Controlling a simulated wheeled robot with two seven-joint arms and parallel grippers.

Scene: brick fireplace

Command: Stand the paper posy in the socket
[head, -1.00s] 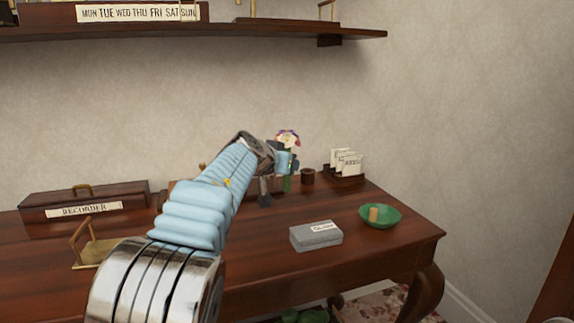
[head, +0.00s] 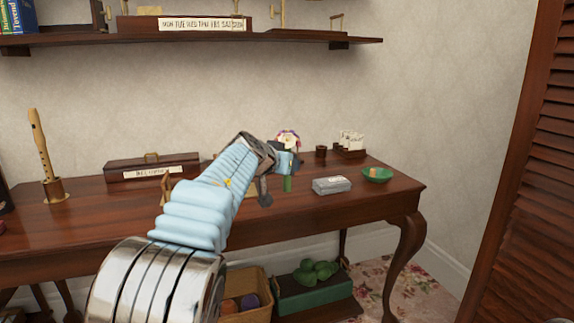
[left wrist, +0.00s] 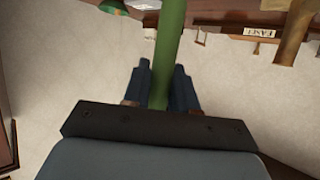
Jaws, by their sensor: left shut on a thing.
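The paper posy (head: 288,139) has a white, red and purple flower head and a green stem, whose lower end shows below the gripper. My left gripper (head: 287,160) is shut on the stem and holds the posy roughly upright. The left wrist view shows the green stem (left wrist: 168,45) between the two dark fingers (left wrist: 163,85). A small dark brown cup (head: 321,152), which looks like the socket, stands on the table right of the posy in the head view. Its opening is too small to make out. My right gripper is not in view.
A shelf (head: 300,35) hangs above. A louvred door (head: 535,170) stands right.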

